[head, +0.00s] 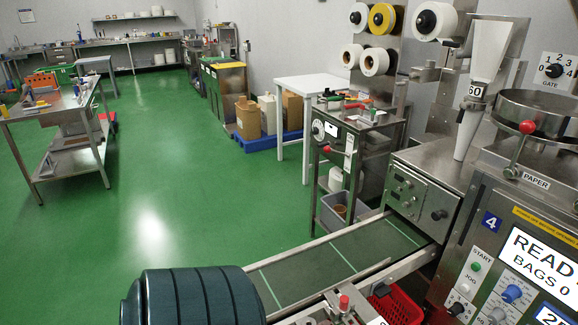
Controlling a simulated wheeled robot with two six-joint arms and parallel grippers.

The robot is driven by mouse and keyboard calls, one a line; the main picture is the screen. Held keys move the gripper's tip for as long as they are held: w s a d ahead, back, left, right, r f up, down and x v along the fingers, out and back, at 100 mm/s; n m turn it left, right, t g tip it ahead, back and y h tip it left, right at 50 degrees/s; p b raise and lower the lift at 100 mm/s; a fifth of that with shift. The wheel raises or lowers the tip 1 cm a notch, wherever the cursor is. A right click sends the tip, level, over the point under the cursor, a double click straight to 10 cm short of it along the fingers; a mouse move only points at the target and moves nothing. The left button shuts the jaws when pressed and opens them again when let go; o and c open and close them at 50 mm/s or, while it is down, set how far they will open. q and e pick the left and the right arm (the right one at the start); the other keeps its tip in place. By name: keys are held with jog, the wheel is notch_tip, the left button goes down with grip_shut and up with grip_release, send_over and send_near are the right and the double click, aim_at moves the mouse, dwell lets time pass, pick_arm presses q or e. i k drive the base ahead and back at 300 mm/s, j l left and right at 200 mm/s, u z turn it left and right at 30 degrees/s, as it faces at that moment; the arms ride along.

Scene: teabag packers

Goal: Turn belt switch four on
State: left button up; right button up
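The machine marked with a blue number 4 plate (490,222) stands at the right. Its panel has a green START button (476,267), a JOG button, a blue knob (511,293) and a black numbered dial (457,309). Its display (540,262) is cut by the right edge and reads "READ" and "BAGS 0". A green belt (345,257) runs out of the machine toward the lower left. A small unit with a red knob (344,302) sits at the belt's near side, cut by the bottom edge. I cannot make out which control is the belt switch. Neither gripper is in view.
A large dark teal ribbed rounded body (200,297) covers the bottom left of the belt. A red crate (396,306) lies below the belt's near side. A steel cart (352,140) and a white table (312,84) stand beyond.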

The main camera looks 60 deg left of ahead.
aim_at(382, 290)
jog(key=u, duration=1.7)
